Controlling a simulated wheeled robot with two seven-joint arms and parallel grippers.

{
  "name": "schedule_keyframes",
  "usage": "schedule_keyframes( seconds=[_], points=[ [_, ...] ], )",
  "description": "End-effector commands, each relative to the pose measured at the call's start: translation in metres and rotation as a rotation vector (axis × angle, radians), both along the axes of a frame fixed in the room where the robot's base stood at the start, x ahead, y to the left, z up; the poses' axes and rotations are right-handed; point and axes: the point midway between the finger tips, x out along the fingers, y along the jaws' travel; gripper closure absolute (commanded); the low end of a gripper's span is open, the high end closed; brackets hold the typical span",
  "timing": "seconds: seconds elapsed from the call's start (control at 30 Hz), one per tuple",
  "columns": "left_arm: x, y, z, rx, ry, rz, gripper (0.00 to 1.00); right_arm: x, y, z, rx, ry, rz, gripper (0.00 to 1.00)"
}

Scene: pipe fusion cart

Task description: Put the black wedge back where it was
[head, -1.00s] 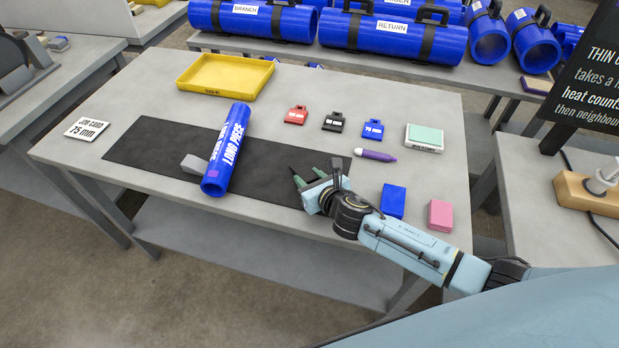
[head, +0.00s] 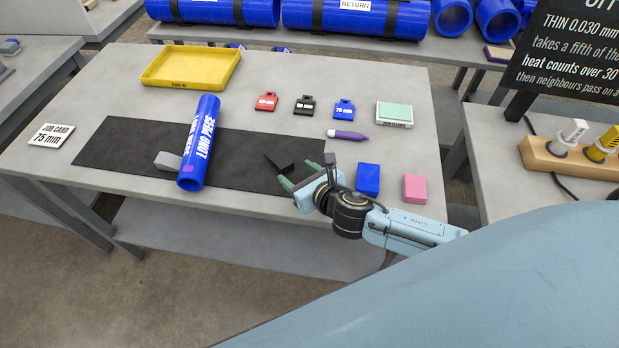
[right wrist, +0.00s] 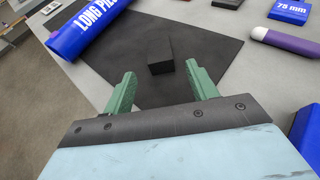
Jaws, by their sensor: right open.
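The black wedge (head: 281,166) lies on the black mat (head: 235,158), right of the blue "LONG PIECE" pipe (head: 201,140). It is hard to make out, black on black. In the right wrist view the wedge (right wrist: 159,55) shows as a dark block just beyond the fingertips, in line with the gap between them. My right gripper (head: 294,177) is open and empty, at the near side of the wedge, low over the mat's front right part. Its green fingers (right wrist: 160,73) stand apart from the wedge. A grey wedge (head: 168,161) sits against the pipe's left side. My left gripper is out of view.
A yellow tray (head: 190,88) is at the back left. Red (head: 266,101), black (head: 305,105) and blue (head: 344,109) tags and a purple marker (head: 348,135) lie behind. Blue (head: 368,178) and pink (head: 415,188) blocks are right of my gripper. A job card (head: 51,136) lies left.

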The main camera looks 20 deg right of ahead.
Motion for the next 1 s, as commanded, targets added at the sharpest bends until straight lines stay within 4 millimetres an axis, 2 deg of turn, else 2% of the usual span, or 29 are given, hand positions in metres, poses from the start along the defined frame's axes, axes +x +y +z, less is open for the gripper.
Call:
schedule_keyframes(
  seconds=[0.1, 0.3, 1.0],
  points=[
    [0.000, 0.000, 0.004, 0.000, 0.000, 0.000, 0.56, -0.022, -0.004, 0.009, -0.001, 0.002, 0.001, 0.42],
    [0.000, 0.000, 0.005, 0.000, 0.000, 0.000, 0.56, -0.042, -0.008, 0.018, -0.001, 0.000, 0.000, 0.42],
    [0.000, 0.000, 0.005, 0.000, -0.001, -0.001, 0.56, -0.046, -0.009, 0.019, 0.000, -0.001, -0.001, 0.42]
  ],
)
